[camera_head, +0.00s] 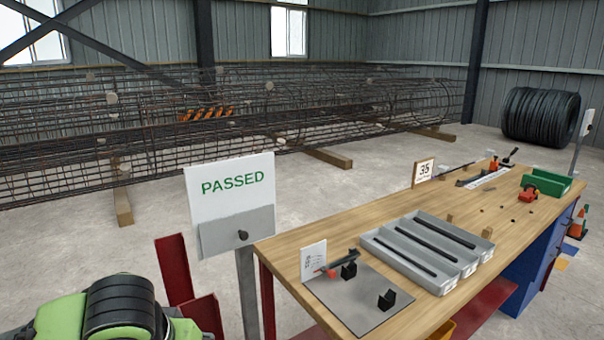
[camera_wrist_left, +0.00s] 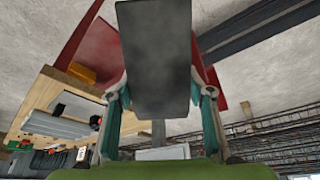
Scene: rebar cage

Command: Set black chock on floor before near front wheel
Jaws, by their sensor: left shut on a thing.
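The black chock (camera_wrist_left: 155,55) fills the upper middle of the left wrist view as a dark block. My left gripper (camera_wrist_left: 160,100) is shut on it, with one finger on each side. In the head view my green and black left arm shows at the bottom left, but I cannot make out the chock there. The near front wheel cannot be made out in either view. Red metal parts (camera_head: 175,270) show beside my left arm, and red panels (camera_wrist_left: 97,52) also show behind the chock in the wrist view. My right gripper is not in view.
A wooden workbench (camera_head: 375,315) with a grey tray (camera_head: 367,241) stands at the right. A "PASSED" sign (camera_head: 232,186) on a post stands at the centre left. Long rebar cages (camera_head: 280,110) lie behind on timber blocks (camera_head: 328,157). Concrete floor is open between them.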

